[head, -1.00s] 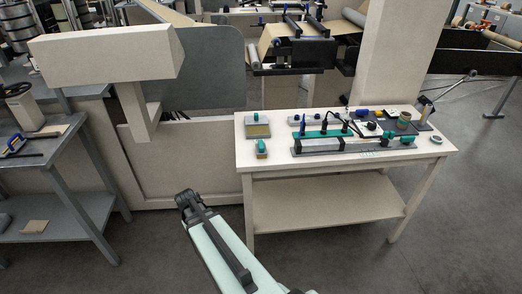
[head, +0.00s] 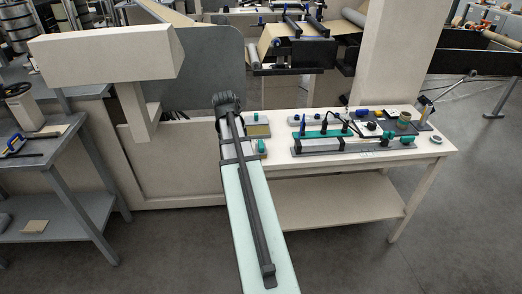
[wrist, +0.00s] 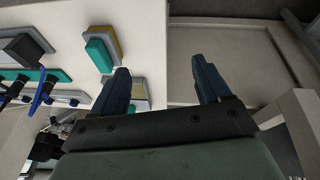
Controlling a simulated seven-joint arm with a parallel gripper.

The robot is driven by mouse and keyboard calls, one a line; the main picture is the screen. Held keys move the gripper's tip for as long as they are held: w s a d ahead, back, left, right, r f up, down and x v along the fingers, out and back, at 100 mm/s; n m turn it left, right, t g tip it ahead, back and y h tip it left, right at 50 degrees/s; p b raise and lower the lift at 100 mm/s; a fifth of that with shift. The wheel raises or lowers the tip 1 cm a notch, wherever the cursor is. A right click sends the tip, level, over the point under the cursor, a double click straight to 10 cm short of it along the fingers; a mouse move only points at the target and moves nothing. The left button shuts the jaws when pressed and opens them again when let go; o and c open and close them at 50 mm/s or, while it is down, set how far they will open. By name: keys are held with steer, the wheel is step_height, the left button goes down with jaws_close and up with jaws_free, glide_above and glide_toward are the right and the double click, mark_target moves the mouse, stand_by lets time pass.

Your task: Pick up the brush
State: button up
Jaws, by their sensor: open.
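A small block with a teal top on a yellow and grey base (wrist: 102,52) looks like the brush, though I cannot be sure. It lies near the table's left edge; in the head view only its right part (head: 262,148) shows beside my arm. My gripper (head: 227,98) is open and empty, above the table's left edge. In the wrist view my gripper (wrist: 163,84) has its fingers wide apart, with the table edge between them.
A roll of tape (head: 405,116) lies farther right. A beige panel (head: 170,165) stands left of the table.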

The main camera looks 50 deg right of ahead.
steer(key=m+t, duration=0.1)
steer(key=m, duration=0.1)
glide_toward(261, 143)
steer(key=x, duration=0.5)
steer(key=shift+x, duration=2.65)
steer(key=shift+s+a, duration=0.15)
steer(key=shift+c, duration=0.2)
steer(key=c, duration=1.2)
steer(key=shift+c, duration=0.2)
steer(key=shift+r, duration=0.1)
step_height(261, 143, up, 10)
steer(key=shift+f, duration=0.1)
